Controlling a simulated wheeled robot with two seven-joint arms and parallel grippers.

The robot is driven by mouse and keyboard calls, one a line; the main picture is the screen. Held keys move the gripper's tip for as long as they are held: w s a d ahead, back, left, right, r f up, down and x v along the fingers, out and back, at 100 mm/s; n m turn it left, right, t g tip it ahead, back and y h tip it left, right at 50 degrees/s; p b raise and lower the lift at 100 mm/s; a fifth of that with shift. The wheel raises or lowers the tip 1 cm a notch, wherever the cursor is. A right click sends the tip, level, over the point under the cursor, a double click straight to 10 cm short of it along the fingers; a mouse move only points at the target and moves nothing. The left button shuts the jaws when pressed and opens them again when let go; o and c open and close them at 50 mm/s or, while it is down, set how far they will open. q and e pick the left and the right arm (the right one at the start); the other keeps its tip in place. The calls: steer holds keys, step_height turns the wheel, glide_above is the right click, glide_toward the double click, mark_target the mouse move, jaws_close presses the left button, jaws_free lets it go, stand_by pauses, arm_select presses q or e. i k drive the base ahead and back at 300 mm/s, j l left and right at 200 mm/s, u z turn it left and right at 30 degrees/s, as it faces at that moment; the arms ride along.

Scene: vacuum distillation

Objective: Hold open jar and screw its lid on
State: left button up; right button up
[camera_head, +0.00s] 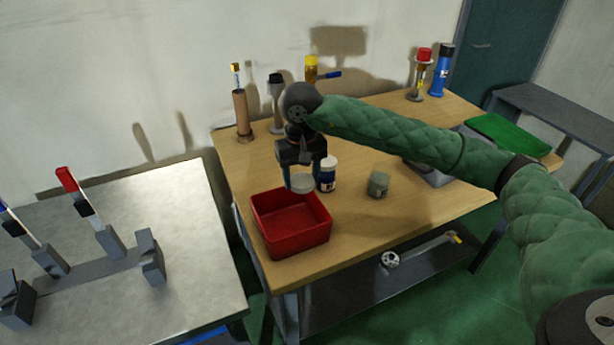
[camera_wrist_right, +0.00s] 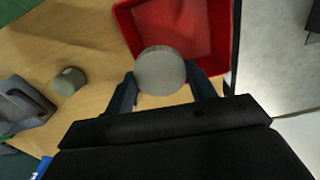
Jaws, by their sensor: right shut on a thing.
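My right gripper (camera_head: 301,178) points down beside the back edge of the red box. It is shut on a pale round lid (camera_head: 302,184), which shows as a flat grey disc (camera_wrist_right: 160,71) between the fingers in the right wrist view. A small grey-green jar (camera_head: 378,184) stands upright on the wooden table, right of the gripper and apart from it. It also shows in the right wrist view (camera_wrist_right: 68,81); I cannot tell whether its top is open. My left gripper is not in view.
The red box (camera_head: 291,222) is empty at the table's front left. Several tools in holders stand along the back. The wooden table (camera_head: 400,215) is clear around the jar.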

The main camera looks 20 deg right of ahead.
mark_target(380, 178)
steer(key=k+l+z, duration=0.1)
steer(key=k+l, duration=0.15)
steer(key=k+l+z, duration=0.15)
steer(key=l, duration=0.25)
steer(key=k+l+z, duration=0.1)
steer(key=k+l, duration=0.15)
steer(key=k+l+z, duration=0.1)
steer(key=l, duration=0.35)
steer(key=k, duration=0.1)
